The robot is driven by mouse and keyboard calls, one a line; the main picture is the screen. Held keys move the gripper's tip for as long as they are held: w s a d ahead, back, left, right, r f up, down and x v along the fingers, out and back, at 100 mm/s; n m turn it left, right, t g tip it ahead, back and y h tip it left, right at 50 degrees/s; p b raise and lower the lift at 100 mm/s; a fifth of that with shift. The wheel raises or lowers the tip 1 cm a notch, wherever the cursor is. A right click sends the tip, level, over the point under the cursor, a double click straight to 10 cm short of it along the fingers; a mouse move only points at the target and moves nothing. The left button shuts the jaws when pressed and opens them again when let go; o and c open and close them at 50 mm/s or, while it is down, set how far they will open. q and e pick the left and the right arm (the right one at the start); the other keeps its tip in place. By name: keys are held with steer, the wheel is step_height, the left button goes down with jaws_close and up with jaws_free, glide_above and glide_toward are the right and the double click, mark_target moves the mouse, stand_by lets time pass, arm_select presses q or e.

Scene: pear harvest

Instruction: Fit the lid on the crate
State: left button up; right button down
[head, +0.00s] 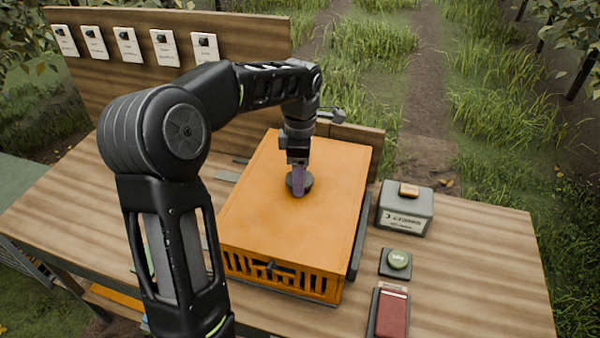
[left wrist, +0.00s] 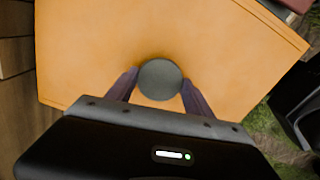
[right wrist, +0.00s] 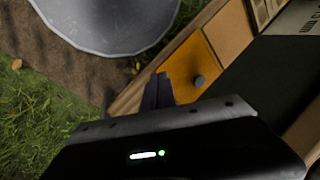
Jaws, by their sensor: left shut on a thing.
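The orange lid (head: 310,228) lies flat over the slatted orange crate (head: 318,288) on the table. I cannot tell whether its edges are fully seated all round. My left gripper (head: 299,186) points down at the lid's middle and is shut on its round dark knob (left wrist: 160,80). In the left wrist view a finger stands on each side of the knob, with the lid (left wrist: 235,50) spread beneath. The left arm hides part of the crate's left side. My right gripper (right wrist: 158,90) shows only in the right wrist view, its fingers together and empty, away from the crate.
A wooden board with cards (head: 125,45) rises behind. The right wrist view shows a grey round vessel (right wrist: 110,20).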

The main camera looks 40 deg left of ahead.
arm_select(q)
steer(key=o, duration=1.4)
steer(key=shift+o, duration=0.2)
steer(key=shift+r, duration=0.2)
step_height(320, 180, up, 8)
steer(key=p, duration=0.6)
step_height(320, 180, up, 3)
steer(key=shift+f, duration=0.2)
